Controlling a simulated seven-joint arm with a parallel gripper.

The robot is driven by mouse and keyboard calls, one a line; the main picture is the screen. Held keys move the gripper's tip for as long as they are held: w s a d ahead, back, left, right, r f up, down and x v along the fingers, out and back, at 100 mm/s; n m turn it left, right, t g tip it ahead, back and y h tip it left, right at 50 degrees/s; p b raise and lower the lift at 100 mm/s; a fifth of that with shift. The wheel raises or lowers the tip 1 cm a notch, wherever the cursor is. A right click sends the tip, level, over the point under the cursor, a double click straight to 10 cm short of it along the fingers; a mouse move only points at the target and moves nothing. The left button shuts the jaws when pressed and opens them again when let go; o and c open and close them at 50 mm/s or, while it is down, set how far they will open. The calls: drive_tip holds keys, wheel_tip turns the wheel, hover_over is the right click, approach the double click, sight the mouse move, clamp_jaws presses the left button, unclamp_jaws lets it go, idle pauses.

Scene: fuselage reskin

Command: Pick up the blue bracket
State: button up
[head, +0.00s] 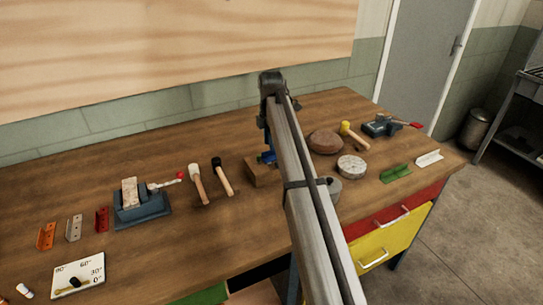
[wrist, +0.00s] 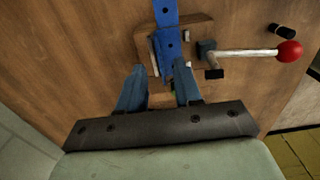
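The blue bracket (wrist: 167,45) is a long strip with holes, seen at the top middle of the wrist view. It lies on or against a wooden block (wrist: 199,24). My gripper (wrist: 160,78) is open, its two blue-grey fingers apart, with the bracket's near end between or just beyond their tips. I cannot tell whether they touch it. In the head view a small bright blue piece, which looks like the bracket (head: 266,157), shows above the wooden block (head: 258,174). My arm hides much of that spot and the fingers are not clear there.
A pale lever with a red ball (wrist: 289,52) sits right of the bracket in the wrist view. In the head view, two mallets (head: 198,184) and a blue vise (head: 142,214) stand left. A brown round pad (head: 325,142) and a pale disc (head: 351,167) lie right.

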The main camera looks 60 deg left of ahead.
sight(272, 155)
drive_tip(key=shift+s+f, duration=0.1)
drive_tip(key=shift+f, duration=1.35)
drive_tip(key=shift+c, duration=0.4)
clamp_jaws()
